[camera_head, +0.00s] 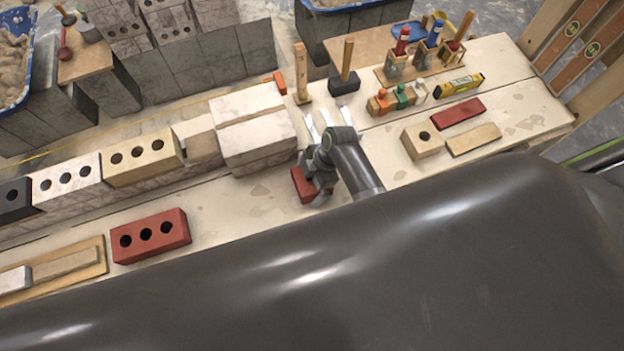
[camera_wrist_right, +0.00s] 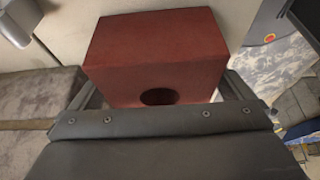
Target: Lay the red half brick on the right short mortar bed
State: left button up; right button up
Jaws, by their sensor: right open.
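The red half brick (camera_head: 303,184) lies on the pale bench top, just right of the large white blocks. In the right wrist view the red half brick (camera_wrist_right: 155,55) sits between the two fingers, with part of a dark hole showing at its near edge. My right gripper (camera_head: 317,181) is open over and around it; I cannot tell whether the fingers touch it. A short brownish patch (camera_head: 203,147), which looks like mortar, lies on the wall between the cream brick and the white blocks. I cannot tell for sure that it is the right short mortar bed. My left gripper is not in view.
Large white blocks (camera_head: 254,137) stand close to the left of my gripper. A red three-hole brick (camera_head: 151,236) lies on the bench at left. A cream half brick (camera_head: 423,140) and a flat red brick (camera_head: 458,113) lie at right. A black-headed mallet (camera_head: 344,82) stands behind.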

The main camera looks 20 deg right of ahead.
jog(key=shift+f, duration=0.15)
jog(key=shift+c, duration=0.3)
jog(key=c, duration=1.4)
jog(key=shift+c, duration=0.8)
jog(key=shift+w, duration=0.1)
